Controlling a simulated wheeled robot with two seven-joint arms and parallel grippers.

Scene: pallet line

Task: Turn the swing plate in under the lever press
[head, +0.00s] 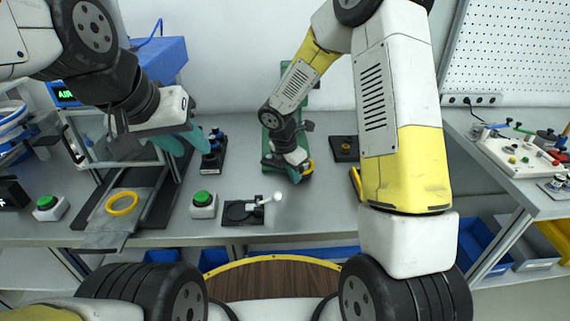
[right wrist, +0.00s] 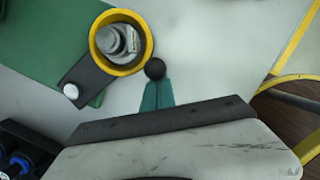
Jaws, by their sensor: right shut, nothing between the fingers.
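The green lever press (head: 270,115) stands at the middle back of the bench; its green base also shows in the right wrist view (right wrist: 45,50). The swing plate (right wrist: 90,75) is a dark arm with a yellow ring (right wrist: 148,45) around a grey metal part (right wrist: 120,42) and a white round end at lower left. The ring lies partly past the base's edge. My right gripper (head: 297,178) is shut and empty beside the ring; its teal fingertips (right wrist: 156,88) meet a black ball knob (right wrist: 155,68). My left gripper (head: 183,143) is open and empty above the bench.
A loose yellow ring (head: 122,203) lies on the left fixture. Two green push buttons (head: 203,199) (head: 48,203) and a black clamp plate (head: 240,212) with a white-tipped lever stand on the front bench. A black block (head: 345,148) lies right of the press.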

